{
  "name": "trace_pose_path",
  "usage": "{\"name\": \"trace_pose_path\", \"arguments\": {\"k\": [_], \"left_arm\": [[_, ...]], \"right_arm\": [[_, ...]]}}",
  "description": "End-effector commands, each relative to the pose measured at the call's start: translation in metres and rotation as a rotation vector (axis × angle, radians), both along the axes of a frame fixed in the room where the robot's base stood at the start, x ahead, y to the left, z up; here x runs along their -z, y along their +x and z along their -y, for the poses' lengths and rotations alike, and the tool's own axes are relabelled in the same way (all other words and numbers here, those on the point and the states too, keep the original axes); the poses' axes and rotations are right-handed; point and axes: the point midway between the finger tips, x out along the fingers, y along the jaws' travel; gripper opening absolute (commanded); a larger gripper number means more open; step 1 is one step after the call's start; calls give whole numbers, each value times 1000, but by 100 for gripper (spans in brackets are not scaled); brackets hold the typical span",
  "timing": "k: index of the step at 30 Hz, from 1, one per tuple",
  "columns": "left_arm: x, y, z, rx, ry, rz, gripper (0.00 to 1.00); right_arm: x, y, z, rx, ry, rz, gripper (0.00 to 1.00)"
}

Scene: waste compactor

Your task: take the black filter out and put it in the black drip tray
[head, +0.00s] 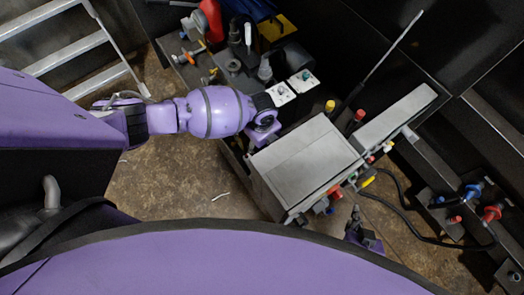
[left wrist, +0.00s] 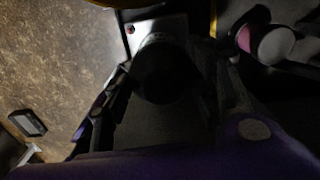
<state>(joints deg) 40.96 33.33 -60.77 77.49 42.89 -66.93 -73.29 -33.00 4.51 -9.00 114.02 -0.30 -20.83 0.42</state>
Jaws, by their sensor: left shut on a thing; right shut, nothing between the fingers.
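In the head view the filter is hidden by my wrist. My right gripper (head: 366,238) is low at the machine's front right, small and partly hidden by my body; it is shut and empty. I cannot make out the black drip tray for certain.
The grey machine top (head: 305,160) has several coloured knobs along its right edge. A long rod (head: 392,48) rises at the back. Black hoses (head: 405,215) run at right. Bare brown floor (head: 185,180) lies at left.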

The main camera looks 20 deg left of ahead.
Motion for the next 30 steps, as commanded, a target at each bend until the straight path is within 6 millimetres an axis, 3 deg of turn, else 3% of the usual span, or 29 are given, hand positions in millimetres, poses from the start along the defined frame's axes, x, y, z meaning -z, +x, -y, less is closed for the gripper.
{"name": "trace_pose_path", "arguments": {"k": [1, 9, 22, 30], "left_arm": [[-3, -1, 9, -46, -18, 3, 23], [-3, -1, 9, -299, -17, 0, 23], [-1, -2, 10, -351, -18, -1, 23], [-4, 0, 10, -604, -18, 0, 23]], "right_arm": [[-6, 4, 0, 0, 0, 11, 0], [-20, 15, 0, 0, 0, 40, 0], [-22, 16, 0, 0, 0, 43, 0], [-39, 29, 0, -1, 0, 77, 0]]}}
